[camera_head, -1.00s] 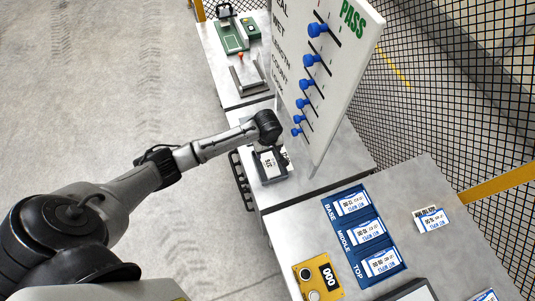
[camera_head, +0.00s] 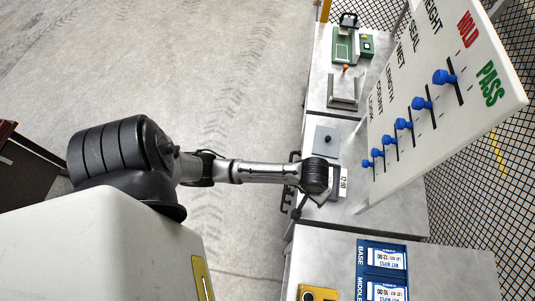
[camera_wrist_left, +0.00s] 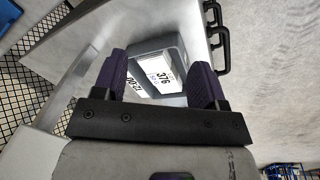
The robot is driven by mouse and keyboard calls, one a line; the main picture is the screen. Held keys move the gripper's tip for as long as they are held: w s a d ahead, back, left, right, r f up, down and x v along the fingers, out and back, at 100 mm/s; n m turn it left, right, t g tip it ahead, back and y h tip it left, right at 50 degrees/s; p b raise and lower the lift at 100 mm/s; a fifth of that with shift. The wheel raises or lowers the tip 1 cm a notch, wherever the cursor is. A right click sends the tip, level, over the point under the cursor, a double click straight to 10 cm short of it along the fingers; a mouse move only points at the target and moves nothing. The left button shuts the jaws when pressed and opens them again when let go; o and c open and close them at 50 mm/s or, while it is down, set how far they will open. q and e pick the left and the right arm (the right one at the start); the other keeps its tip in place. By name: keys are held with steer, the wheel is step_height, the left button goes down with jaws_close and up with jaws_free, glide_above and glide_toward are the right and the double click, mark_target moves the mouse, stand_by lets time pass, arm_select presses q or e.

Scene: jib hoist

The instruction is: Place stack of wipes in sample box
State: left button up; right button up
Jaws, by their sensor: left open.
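My left gripper (camera_wrist_left: 158,66) is open. In the left wrist view its two fingers stand on either side of a dark grey box (camera_wrist_left: 176,52) with a white label reading 376; I cannot tell if they touch it. In the head view my left gripper (camera_head: 320,188) hangs over the middle bench and hides most of this box. Wet-wipes packs (camera_head: 386,258) lie in a blue tray (camera_head: 371,243) marked BASE and MIDDLE at the bottom. I cannot tell which thing is the sample box. My right gripper is out of view.
A white card (camera_head: 344,182) reading 12:00 lies beside the gripper. A grey plate with a knob (camera_head: 327,140) lies farther back. A tilted white board (camera_head: 440,100) with blue sliders rises at right. A yellow device (camera_head: 318,293) sits at the bottom. Open floor (camera_head: 200,80) lies left.

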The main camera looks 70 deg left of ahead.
arm_select(q)
steer(key=s+r+m+t, duration=0.1)
steer(key=s+r+m, duration=0.1)
steer(key=s, duration=0.6)
steer(key=s+r+m+t, duration=0.1)
steer(key=s+r+m, duration=0.2)
steer(key=s+m, duration=0.2)
steer(key=s, duration=0.2)
steer(key=shift+s+y, duration=0.4)
steer(key=shift+r, duration=0.1)
